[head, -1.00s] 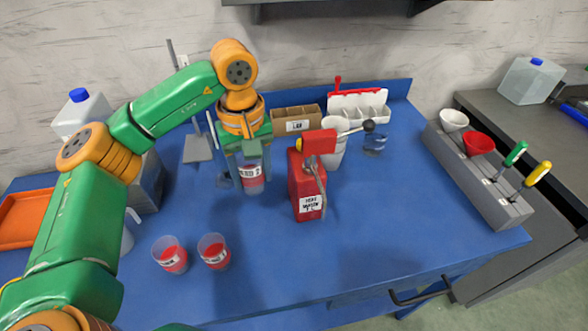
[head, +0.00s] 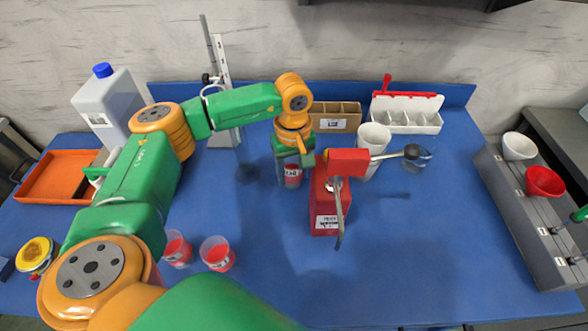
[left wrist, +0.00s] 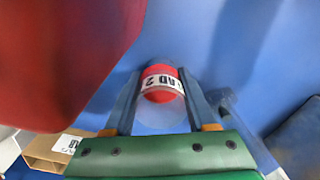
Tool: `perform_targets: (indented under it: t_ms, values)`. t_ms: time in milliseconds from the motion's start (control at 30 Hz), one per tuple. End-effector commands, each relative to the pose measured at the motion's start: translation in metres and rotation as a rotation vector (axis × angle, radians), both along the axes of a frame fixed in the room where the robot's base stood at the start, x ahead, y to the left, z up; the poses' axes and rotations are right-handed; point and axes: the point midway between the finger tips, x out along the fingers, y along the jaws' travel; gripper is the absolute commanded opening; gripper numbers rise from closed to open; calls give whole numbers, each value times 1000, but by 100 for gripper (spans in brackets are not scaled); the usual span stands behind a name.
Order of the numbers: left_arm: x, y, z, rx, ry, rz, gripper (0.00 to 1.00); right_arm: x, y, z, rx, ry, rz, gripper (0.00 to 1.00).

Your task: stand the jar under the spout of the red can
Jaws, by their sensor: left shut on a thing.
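The red can (head: 325,208) stands upright on the blue table, with a red head on top and a grey spout (head: 340,225) hanging down at its front. A lever with a dark knob sticks out to the right. My left gripper (head: 291,178) is shut on a clear jar (head: 292,172) with red contents and a white label, just left of the can and towards its back. In the left wrist view the jar (left wrist: 161,88) sits upright between the fingers, and the can (left wrist: 60,60) looms large at upper left. Whether the jar touches the table is unclear. My right gripper is not in view.
Two cups with red contents (head: 217,255) stand at the front left. A cardboard box (head: 334,117) is at the back. The table is clear in front and right of the can.

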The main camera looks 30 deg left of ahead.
Motion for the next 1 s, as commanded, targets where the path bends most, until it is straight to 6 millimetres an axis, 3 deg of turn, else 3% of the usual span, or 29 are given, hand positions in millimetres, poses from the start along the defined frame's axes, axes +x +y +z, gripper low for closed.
perform_targets:
  t_ms: [167, 200, 300, 667, 767, 1000]
  values:
    - [0, 0, -4, 0, 0, 0, 4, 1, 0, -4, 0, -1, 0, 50]
    - [0, 0, -4, 0, 0, 0, 60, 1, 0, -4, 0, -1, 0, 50]
    - [0, 0, -3, 0, 0, 0, 86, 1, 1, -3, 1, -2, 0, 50]
    - [1, 0, 5, 0, -2, 0, 87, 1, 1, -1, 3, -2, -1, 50]
    - [1, 0, 25, -1, -7, 0, 87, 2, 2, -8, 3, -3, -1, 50]
    - [1, -1, 92, -1, -4, 0, 87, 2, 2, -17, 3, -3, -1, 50]
